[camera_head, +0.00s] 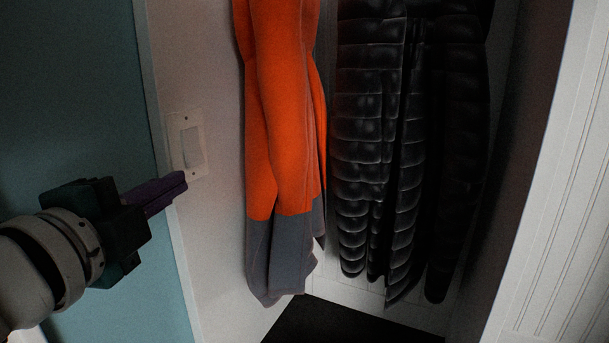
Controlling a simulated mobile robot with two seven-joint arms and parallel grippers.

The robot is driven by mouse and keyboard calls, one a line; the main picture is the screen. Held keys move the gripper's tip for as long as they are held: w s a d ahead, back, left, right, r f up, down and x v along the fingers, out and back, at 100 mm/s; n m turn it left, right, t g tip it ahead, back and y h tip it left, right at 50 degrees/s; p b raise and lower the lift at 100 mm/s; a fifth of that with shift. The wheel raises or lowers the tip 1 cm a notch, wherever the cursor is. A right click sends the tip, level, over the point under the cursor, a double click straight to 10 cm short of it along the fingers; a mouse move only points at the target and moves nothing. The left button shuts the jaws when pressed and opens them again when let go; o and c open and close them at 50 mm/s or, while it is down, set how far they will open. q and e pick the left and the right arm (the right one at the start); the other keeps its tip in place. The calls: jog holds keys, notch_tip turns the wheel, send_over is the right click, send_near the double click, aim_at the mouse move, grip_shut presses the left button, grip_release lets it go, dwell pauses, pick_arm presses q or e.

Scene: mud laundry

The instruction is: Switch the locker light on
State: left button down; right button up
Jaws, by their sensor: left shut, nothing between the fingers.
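A white rocker light switch (190,147) sits on a pale wall plate on the locker's left inner wall. My left gripper (184,181) comes in from the left, with its purple fingers shut and empty. The fingertips show just below the switch's rocker, at the lower part of the plate. I cannot tell whether they touch the plate or are a little apart from it. The locker (222,228) interior is dim. My right gripper is not in view.
An orange and grey jacket (284,110) hangs close to the right of the switch. Dark quilted coats (365,130) hang deeper in the locker. A teal wall (75,90) lies to the left, and a white panelled surface (570,200) to the right.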

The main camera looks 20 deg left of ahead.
aim_at(195, 164)
pick_arm(q)
jog(key=shift+w+f+m, duration=0.25)
jog(key=shift+w+m, duration=0.05)
jog(key=shift+w, duration=0.1)
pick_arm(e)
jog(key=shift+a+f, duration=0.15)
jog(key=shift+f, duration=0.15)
pick_arm(q)
jog(key=shift+s+d, duration=0.1)
jog(key=shift+w+a+f, duration=0.15)
jog(key=shift+w+a, duration=0.8)
jog(key=shift+w, duration=0.75)
jog(key=shift+w+a+f, duration=0.1)
jog(key=shift+w+a, duration=0.85)
jog(key=shift+w, duration=0.8)
jog(key=shift+w+a+f, duration=0.15)
jog(key=shift+w+a, duration=0.8)
jog(key=shift+w, duration=0.75)
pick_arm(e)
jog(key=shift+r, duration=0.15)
